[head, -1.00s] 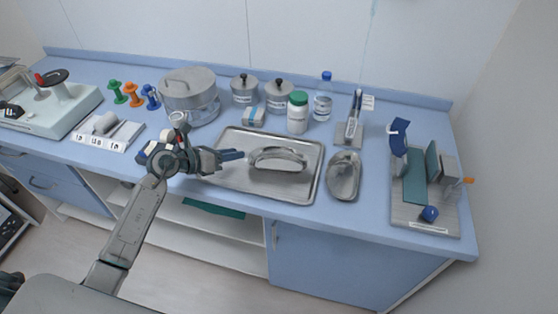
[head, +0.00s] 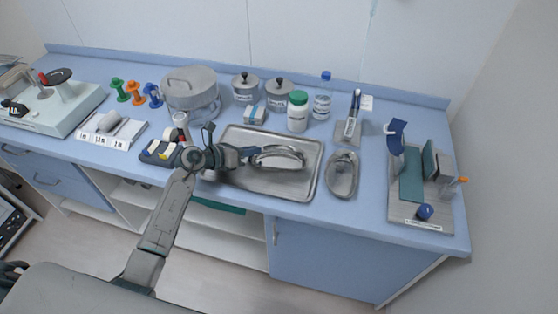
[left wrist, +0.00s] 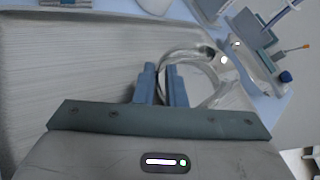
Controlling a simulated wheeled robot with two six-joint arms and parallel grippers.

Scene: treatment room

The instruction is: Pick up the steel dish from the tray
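My left gripper (head: 252,153) reaches in from the left at the dish's left end. In the left wrist view the two blue fingers (left wrist: 160,82) stand close together with a narrow gap, and the near edge of the dish (left wrist: 207,63) runs between them. The gap around the thin wall still shows, so the fingers do not look clamped. The dish rests on the tray (left wrist: 70,75). My right gripper is not in view.
A second steel basin (head: 342,175) stands just right of the tray. A white bottle (head: 298,112), lidded jars (head: 279,94) and a large pot (head: 190,92) stand behind. A dark holder (head: 160,153) lies left of the tray.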

